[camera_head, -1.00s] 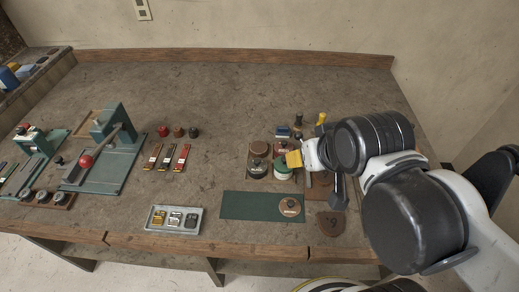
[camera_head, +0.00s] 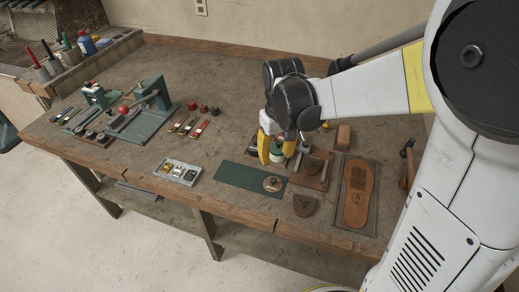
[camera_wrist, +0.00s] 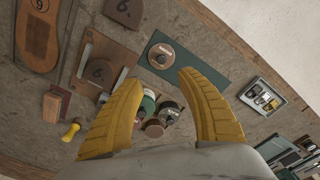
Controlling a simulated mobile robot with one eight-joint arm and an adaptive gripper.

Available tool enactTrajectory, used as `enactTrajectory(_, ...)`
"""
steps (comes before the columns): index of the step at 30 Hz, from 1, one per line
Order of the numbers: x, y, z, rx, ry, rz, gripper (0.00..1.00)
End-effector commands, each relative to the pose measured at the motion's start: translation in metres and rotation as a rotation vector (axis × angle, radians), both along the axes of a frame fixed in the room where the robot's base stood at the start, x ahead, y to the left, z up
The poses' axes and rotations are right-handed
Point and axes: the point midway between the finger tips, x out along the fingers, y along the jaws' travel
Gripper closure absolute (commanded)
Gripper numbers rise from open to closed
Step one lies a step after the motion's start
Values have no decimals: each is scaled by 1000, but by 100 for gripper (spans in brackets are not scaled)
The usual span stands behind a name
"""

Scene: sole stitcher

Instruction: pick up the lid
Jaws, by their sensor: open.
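A round brown disc with a dark labelled centre, which looks like the lid (camera_head: 273,184), lies flat on the green mat (camera_head: 236,176). In the wrist view the lid (camera_wrist: 160,56) lies just beyond the fingertips, on the near end of the mat (camera_wrist: 203,67). My gripper (camera_head: 274,158) has yellow fingers spread apart and empty, pointing down above the bench behind the lid. In the wrist view the gripper (camera_wrist: 159,80) frames a green and white tin (camera_wrist: 148,104) and a dark tin (camera_wrist: 168,112) between its fingers. My fingers partly hide these tins in the head view.
A board with a brown heel piece (camera_wrist: 99,72) lies beside the mat. Another heel piece (camera_head: 304,204) lies near the front edge. A sole (camera_head: 356,194) lies on a tray at right. A grey tray of small parts (camera_head: 177,172) is left of the mat; open bench lies farther back.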

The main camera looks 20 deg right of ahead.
Motion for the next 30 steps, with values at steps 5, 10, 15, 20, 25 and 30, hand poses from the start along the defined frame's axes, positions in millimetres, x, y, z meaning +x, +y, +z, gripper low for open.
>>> enactTrajectory(5, 6, 0, -20, 0, 32, 7, 55)
enactTrajectory(10, 5, 0, -50, 0, 32, 7, 55)
enactTrajectory(15, 5, 0, -66, 0, 31, 7, 55)
enactTrajectory(20, 5, 0, -78, 0, 31, 7, 55)
enactTrajectory(25, 4, 0, -106, -1, 31, 7, 55)
enactTrajectory(30, 4, 0, -120, 0, 30, 7, 55)
